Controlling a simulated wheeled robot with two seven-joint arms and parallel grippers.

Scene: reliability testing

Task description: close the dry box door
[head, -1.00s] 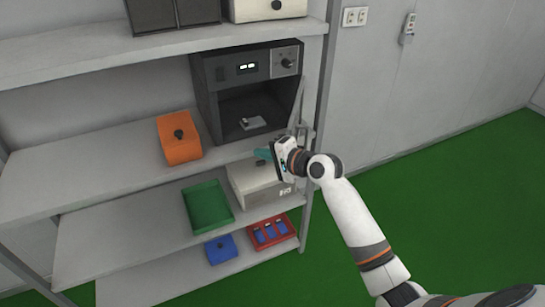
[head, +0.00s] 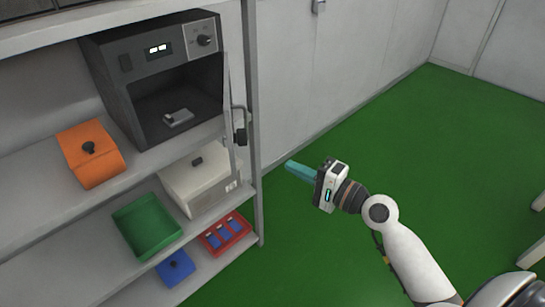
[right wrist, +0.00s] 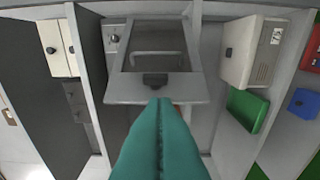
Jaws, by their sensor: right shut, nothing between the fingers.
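The dry box (head: 158,85) is a dark cabinet with a lit display and a knob, on the middle shelf. Its front is open, and a small grey item (head: 178,118) lies inside. The door (head: 233,95) stands swung out at the box's right side, almost edge-on in the head view, with a dark handle (head: 240,130). In the right wrist view the door (right wrist: 190,90) shows face-on with a window and dark latch. My right gripper (head: 290,166) is shut and empty, right of the door and apart from it in the head view. My left gripper is not in view.
An orange bin (head: 92,165) sits left of the dry box. Below are a white box (head: 205,190), a green tray (head: 150,250), a blue bin (head: 176,267) and a red tray (head: 247,228). A shelf post (head: 254,90) stands right of the door. Open green floor (head: 400,130) lies right.

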